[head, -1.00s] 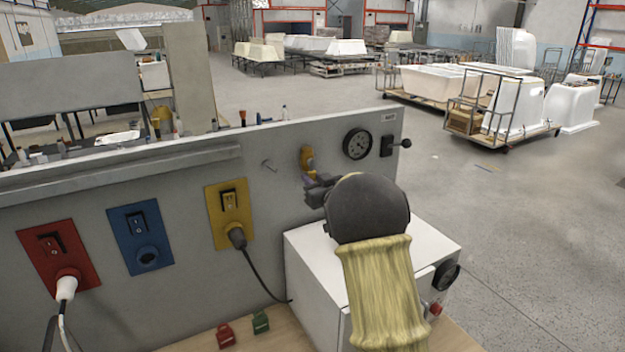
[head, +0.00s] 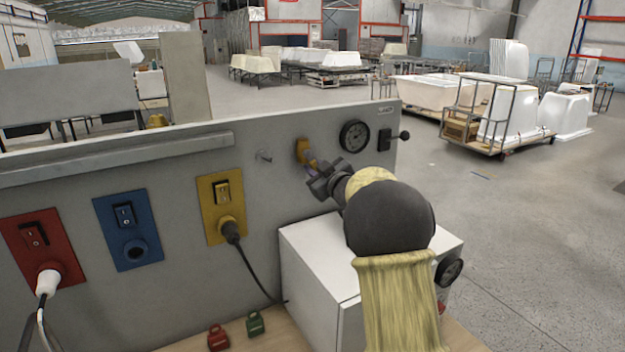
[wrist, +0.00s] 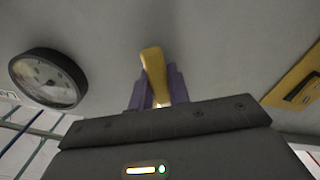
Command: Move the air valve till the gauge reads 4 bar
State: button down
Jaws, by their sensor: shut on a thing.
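The yellow air valve handle (head: 303,149) is on the grey panel, left of the gauge. My gripper (head: 312,168) is at the handle, its arm reaching in from the lower right. In the wrist view, the handle (wrist: 152,66) stands between the purple fingers of my gripper (wrist: 157,88), which are shut on it. The handle's lower part is hidden by the gripper. The round black gauge (head: 354,136) is right of the valve and also shows at the left of the wrist view (wrist: 48,78). Its needle is too small to read.
A black lever switch (head: 386,139) is right of the gauge. Red (head: 38,245), blue (head: 128,228) and yellow (head: 220,185) socket plates are on the left. A white box (head: 312,262) stands below my arm. Red (head: 218,338) and green (head: 255,323) padlocks lie on the bench.

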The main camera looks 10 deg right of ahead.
dwell(0.3)
jog(key=c, duration=1.3)
grip_release()
jog(key=b+v, duration=0.5)
jog(key=v, duration=1.2)
jog(key=shift+s+d+b, duration=0.1)
jog(key=shift+s+b, duration=0.1)
jog(key=shift+b, duration=0.1)
jog(key=shift+w, duration=0.1)
